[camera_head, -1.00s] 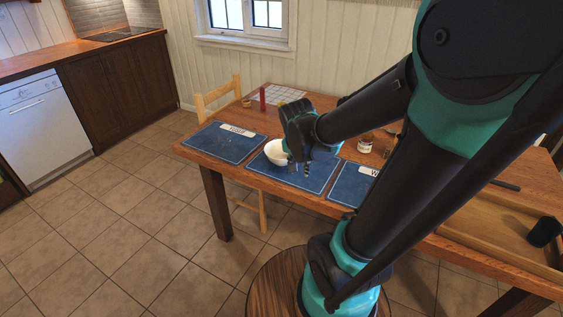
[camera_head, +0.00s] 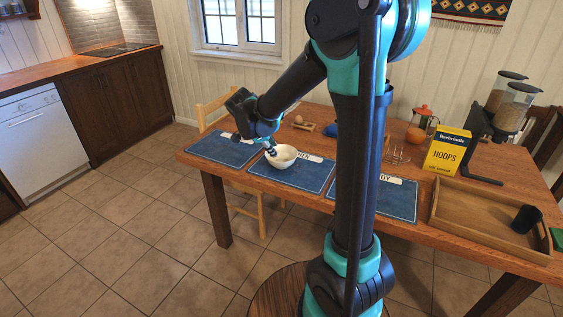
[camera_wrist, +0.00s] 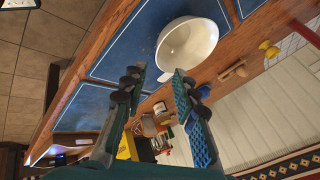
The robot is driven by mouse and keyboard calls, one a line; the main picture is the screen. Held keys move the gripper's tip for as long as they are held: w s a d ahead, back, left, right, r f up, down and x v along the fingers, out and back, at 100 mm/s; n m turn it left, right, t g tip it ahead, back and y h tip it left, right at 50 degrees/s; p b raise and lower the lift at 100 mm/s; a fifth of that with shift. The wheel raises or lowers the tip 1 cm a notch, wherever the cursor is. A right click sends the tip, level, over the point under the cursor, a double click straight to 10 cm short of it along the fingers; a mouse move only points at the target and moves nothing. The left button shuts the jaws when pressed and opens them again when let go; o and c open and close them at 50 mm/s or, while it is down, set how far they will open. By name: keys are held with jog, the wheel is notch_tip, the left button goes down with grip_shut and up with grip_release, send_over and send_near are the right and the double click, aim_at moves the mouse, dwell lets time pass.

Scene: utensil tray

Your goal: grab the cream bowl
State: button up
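The cream bowl (camera_head: 284,158) stands upright on the middle blue placemat. The wrist view shows the bowl (camera_wrist: 196,42) from above, empty inside. My gripper (camera_head: 269,150) is at the bowl's left side, close to its rim, in the head view. In the wrist view my gripper (camera_wrist: 159,71) is open, its two fingers apart with nothing held. The near edge of the bowl lies just past the fingertips, roughly between and beside them. I cannot tell whether a finger touches the bowl.
Blue placemats lie left (camera_head: 222,149) and right (camera_head: 390,199) of the bowl's mat. A wooden tray (camera_head: 446,214) with a black cup (camera_head: 525,218) and a yellow cereal box (camera_head: 447,151) stand to the right. A wooden chair (camera_head: 216,104) is behind the table.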

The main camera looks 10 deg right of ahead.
aim_at(284, 163)
jog(key=x, duration=1.3)
jog(key=shift+w+d+f, duration=0.1)
jog(key=shift+f, duration=0.15)
jog(key=shift+c, duration=0.2)
grip_shut()
